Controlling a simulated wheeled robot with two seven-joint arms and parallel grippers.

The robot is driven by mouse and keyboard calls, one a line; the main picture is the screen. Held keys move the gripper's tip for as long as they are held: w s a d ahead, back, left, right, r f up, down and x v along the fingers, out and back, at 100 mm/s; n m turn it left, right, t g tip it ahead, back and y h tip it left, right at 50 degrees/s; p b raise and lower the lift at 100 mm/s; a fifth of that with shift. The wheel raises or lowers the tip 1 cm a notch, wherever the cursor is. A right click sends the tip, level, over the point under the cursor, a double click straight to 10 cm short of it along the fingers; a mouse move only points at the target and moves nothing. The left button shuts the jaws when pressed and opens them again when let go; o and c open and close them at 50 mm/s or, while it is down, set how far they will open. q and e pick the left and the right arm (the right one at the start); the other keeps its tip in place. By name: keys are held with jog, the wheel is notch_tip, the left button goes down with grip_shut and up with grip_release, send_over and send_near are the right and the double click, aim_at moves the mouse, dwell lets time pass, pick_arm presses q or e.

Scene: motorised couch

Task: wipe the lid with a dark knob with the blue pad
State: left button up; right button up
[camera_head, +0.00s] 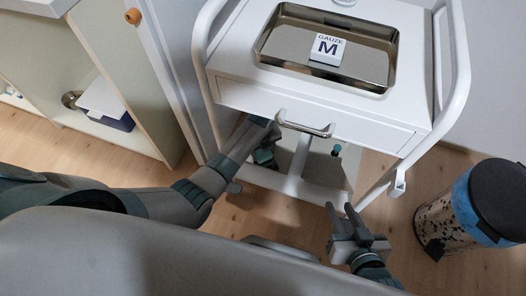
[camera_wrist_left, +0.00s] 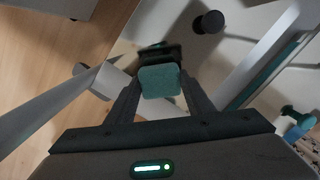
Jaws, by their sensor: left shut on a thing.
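My left gripper (camera_wrist_left: 161,88) is shut on a teal-blue block, which looks like the blue pad (camera_wrist_left: 160,80). A dark piece shows just beyond the block. In the left wrist view a pale flat surface, apparently the lid (camera_wrist_left: 185,43), carries a dark round knob (camera_wrist_left: 212,22). The pad is in front of this surface; I cannot tell whether they touch. My right gripper (camera_head: 341,209) is open and empty, low in front of the cart.
The white cart (camera_head: 232,97) has a drawer handle (camera_head: 305,126) and curved side rails close to my left arm. On top, a metal tray (camera_head: 280,53) holds a gauze box (camera_head: 327,48). A speckled bin (camera_head: 440,222) stands at right.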

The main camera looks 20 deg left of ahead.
pick_arm(q)
jog(key=shift+w+f+b, duration=0.1)
jog(key=shift+f+b, duration=0.4)
jog(key=shift+f, duration=0.35)
jog(key=shift+a, duration=0.1)
jog(key=shift+a+r+p, duration=0.15)
jog(key=shift+a+p, duration=0.35)
jog(key=shift+a, duration=0.45)
jog(key=shift+w+a+p, duration=0.1)
jog(key=shift+a+p, duration=0.2)
jog(key=shift+a, duration=0.7)
jog(key=shift+d+f+p, duration=0.2)
jog(key=shift+d+p, duration=0.25)
jog(key=shift+d, duration=1.6)
